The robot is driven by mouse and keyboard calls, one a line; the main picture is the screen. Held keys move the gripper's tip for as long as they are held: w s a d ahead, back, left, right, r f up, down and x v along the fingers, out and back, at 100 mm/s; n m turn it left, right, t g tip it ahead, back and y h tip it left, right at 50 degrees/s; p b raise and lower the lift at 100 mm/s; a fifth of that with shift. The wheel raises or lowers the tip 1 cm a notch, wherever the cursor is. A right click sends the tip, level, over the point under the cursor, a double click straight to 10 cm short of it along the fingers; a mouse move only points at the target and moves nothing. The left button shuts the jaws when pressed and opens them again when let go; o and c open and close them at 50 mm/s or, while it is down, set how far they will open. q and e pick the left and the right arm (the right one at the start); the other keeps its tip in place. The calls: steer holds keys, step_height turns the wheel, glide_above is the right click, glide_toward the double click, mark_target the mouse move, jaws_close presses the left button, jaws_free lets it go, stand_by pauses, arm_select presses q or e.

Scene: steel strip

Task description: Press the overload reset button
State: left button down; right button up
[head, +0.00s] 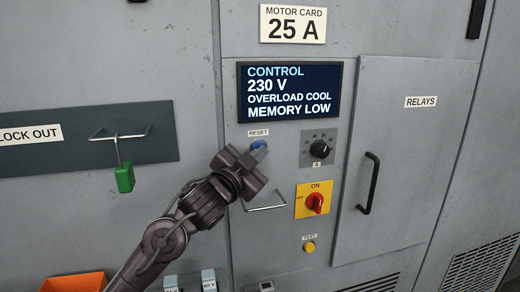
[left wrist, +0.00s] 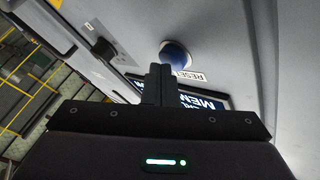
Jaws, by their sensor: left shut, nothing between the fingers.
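The blue reset button (head: 259,145) sits on the grey panel under a small RESET label (head: 258,133), below the display. My left gripper (head: 261,152) is shut and empty, with its fingertips right at the button's lower edge in the head view. In the left wrist view the blue button (left wrist: 176,55) lies just beyond the shut fingertips (left wrist: 160,68), slightly to their right. Whether the tips touch the button I cannot tell. The display (head: 289,91) reads CONTROL, 230 V, OVERLOAD COOL, MEMORY LOW. My right gripper is in neither view.
A black dial (head: 320,149) is right of the button. A red switch on a yellow plate (head: 314,201) and a yellow TEST button (head: 309,247) are below. A wire handle (head: 265,208) sticks out under my gripper. A green padlock (head: 125,179) hangs at left.

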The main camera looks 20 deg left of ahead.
arm_select(q)
steer(key=shift+w+a, duration=0.2)
steer(key=shift+s+d, duration=0.1)
stand_by(0.5)
steer(key=shift+s+d, duration=0.5)
steer(key=shift+s, duration=0.25)
steer(key=s+d, duration=0.1)
steer(key=s, duration=0.1)
steer(key=s+d+b, duration=0.1)
steer(key=s, duration=0.1)
steer(key=shift+d, duration=0.4)
steer(key=shift+f, duration=0.1)
stand_by(0.5)
